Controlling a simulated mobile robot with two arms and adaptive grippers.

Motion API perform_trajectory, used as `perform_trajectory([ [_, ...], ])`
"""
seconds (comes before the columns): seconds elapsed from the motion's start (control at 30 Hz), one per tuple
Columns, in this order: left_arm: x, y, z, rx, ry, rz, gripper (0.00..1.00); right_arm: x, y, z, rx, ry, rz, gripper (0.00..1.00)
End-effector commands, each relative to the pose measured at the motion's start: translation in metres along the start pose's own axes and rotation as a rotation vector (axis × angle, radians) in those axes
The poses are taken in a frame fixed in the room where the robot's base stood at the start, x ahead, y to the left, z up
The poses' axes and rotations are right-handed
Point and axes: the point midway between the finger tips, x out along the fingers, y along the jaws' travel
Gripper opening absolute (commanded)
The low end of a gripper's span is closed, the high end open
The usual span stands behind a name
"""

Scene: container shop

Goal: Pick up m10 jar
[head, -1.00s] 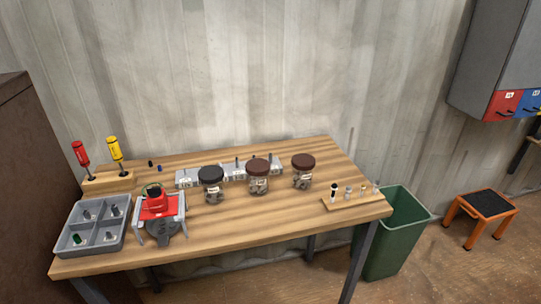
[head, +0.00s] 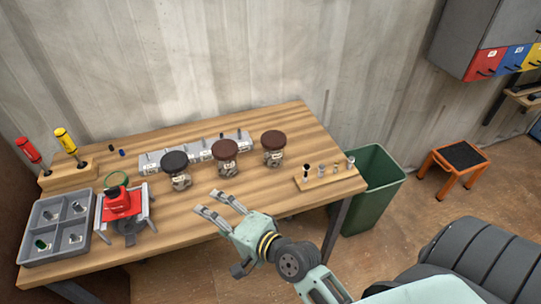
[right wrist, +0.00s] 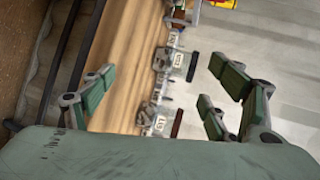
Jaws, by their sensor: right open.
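Three clear jars with small parts inside stand in a row on the wooden workbench (head: 215,255). The left jar (head: 181,181) has a black lid, the middle jar (head: 228,169) and right jar (head: 275,158) have brown lids. Their labels are too small to read surely, so I cannot tell which is the m10 jar. My right gripper (head: 214,202) is open and empty at the bench's front, in front of the middle jar and apart from it. In the right wrist view, the black-lidded jar (right wrist: 162,61) and a brown-lidded jar (right wrist: 157,119) show between its fingers. My left gripper is out of view.
A grey block row (head: 152,163) lies behind the jars. A wooden pin holder (head: 325,180) is at right, beside a green bin (head: 372,190).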

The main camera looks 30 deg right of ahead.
Motion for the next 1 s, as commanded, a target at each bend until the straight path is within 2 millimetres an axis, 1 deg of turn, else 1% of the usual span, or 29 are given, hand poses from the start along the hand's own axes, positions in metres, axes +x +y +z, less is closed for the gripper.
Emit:
perform_trajectory([
  [0.17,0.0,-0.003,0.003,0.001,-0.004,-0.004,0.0,0.013,-0.026,-0.036,0.351,0.111,-0.187,0.8],
  [0.27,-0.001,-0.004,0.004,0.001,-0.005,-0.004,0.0,0.015,-0.037,-0.073,0.658,0.203,-0.351,0.8],
  [0.3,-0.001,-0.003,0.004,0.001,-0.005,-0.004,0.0,0.014,-0.038,-0.091,0.796,0.246,-0.428,0.8],
  [0.33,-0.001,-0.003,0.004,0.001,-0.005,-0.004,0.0,0.011,-0.037,-0.105,0.898,0.279,-0.487,0.8],
  [0.4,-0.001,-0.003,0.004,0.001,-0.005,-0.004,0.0,0.004,-0.029,-0.134,1.116,0.351,-0.617,0.8],
  [0.5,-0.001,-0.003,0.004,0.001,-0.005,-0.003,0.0,-0.008,-0.012,-0.164,1.35,0.439,-0.773,0.8],
  [0.6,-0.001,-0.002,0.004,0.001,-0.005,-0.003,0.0,-0.018,0.004,-0.181,1.491,0.498,-0.88,0.8],
  [0.73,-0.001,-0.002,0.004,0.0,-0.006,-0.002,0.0,-0.024,0.014,-0.191,1.573,0.535,-0.947,0.8],
  [0.87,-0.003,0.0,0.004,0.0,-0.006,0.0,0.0,-0.017,0.012,-0.204,1.585,0.538,-0.961,0.8],
  [1.0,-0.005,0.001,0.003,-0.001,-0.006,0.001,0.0,-0.002,0.008,-0.226,1.582,0.538,-0.96,0.8],
])
